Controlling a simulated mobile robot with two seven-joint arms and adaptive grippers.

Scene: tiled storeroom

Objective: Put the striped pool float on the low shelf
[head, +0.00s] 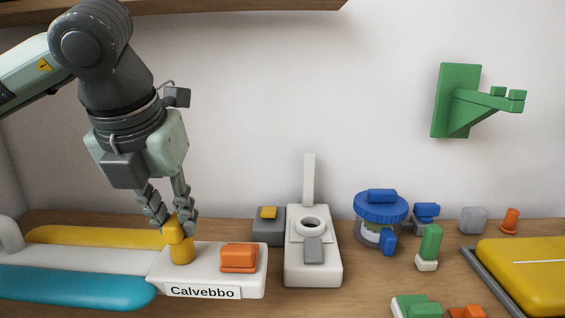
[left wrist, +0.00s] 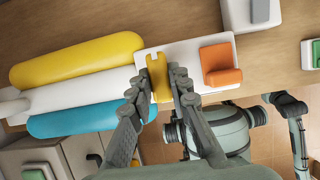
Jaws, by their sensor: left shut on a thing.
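The striped pool float (head: 70,283) lies at the left on a wooden surface (head: 445,290), with yellow, white and teal tubes side by side. It also shows in the left wrist view (left wrist: 75,90). A white block labelled "Calvebbo" (head: 205,278) sits against its right end; I cannot tell if they are joined. My left gripper (head: 174,226) points down and is shut on a yellow post (head: 182,252) standing on this block. The post shows between the fingers in the left wrist view (left wrist: 158,78). My right gripper is not in view. I cannot tell which surface is the low shelf.
An orange block (head: 239,258) sits on the white block. To the right stand a white device (head: 313,270), a blue-lidded jar (head: 381,210), several small parts and a yellow case (head: 525,275). A green bracket (head: 460,100) is on the wall; a wooden board (head: 240,6) hangs above.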

